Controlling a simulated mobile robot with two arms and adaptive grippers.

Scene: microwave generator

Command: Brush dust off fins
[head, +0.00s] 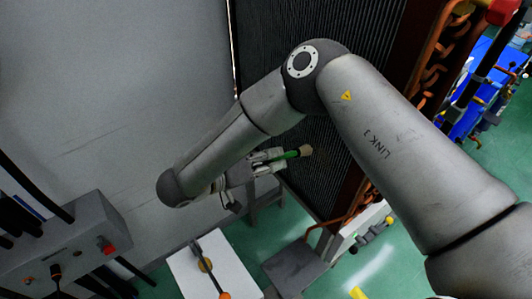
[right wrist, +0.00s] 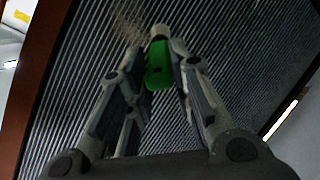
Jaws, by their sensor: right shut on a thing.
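The dark finned panel (head: 335,40) stands upright in a copper-brown frame at the upper middle of the head view. Its fins (right wrist: 255,50) fill most of the right wrist view. My right gripper (head: 270,156) is shut on a brush with a green handle (right wrist: 158,68), in front of the panel. The brush's pale tan tip (head: 306,150) points toward the fins; I cannot tell whether it touches them. A tan dusty patch (right wrist: 124,30) shows on the fins beside the brush tip in the right wrist view. My left gripper is not in view.
A grey wall (head: 120,80) lies to the left. A grey box with a red button (head: 85,245) is at the lower left. A white board (head: 213,265) with a tool on it and a grey stand (head: 293,267) are below. Copper pipes (head: 435,70) edge the panel's right side.

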